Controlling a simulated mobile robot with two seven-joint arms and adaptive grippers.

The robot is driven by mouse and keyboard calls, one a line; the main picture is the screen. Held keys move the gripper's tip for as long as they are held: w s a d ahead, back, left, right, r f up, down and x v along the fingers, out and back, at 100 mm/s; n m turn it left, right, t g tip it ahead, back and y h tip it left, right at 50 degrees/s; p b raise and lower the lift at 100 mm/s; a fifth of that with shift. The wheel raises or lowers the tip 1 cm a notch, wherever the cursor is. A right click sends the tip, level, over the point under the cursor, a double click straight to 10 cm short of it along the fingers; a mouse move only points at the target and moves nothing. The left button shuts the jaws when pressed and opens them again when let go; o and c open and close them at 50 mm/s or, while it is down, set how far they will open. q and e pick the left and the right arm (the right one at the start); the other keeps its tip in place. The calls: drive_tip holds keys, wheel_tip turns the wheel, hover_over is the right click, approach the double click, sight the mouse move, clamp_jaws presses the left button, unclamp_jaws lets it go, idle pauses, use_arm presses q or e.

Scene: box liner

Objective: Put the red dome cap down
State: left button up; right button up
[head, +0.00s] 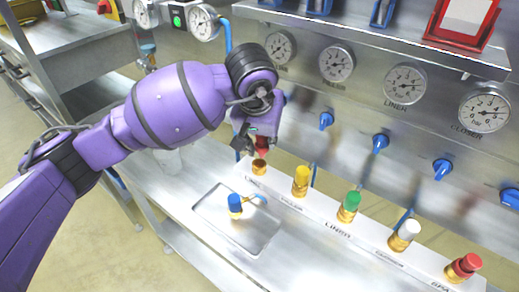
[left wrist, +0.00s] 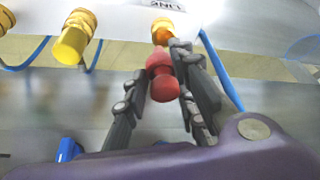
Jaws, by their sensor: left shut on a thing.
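The red dome cap (head: 262,145) is held between the fingers of my left gripper (head: 254,138), in the upper middle of the head view. In the left wrist view the red cap (left wrist: 164,84) sits between both fingers of the gripper (left wrist: 160,75), its rounded end toward the camera. A bare brass fitting (head: 259,167) stands just below the cap in the head view, at the left end of the row. It also shows beyond the cap in the left wrist view (left wrist: 162,31). I cannot tell whether cap and fitting touch. My right gripper is out of view.
Fittings with yellow (head: 302,175), green (head: 351,201), white (head: 411,228) and red (head: 468,263) caps line the white strip. A shallow tray (head: 210,212) holds a blue-capped piece (head: 235,203). Gauges and blue valve handles (head: 380,142) cover the back panel.

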sight(259, 153)
use_arm(q)
drive_tip(key=shift+w+a+f, duration=0.25)
drive_tip(key=shift+w+f, duration=0.35)
drive_tip(key=shift+f, duration=0.2)
drive_tip(key=f, duration=0.3)
drive_tip(key=shift+w+a+f, duration=0.1)
drive_tip(key=shift+w+f, duration=0.15)
drive_tip(key=shift+f, duration=0.6)
drive_tip(key=o, duration=1)
drive_tip(key=shift+r, duration=0.1)
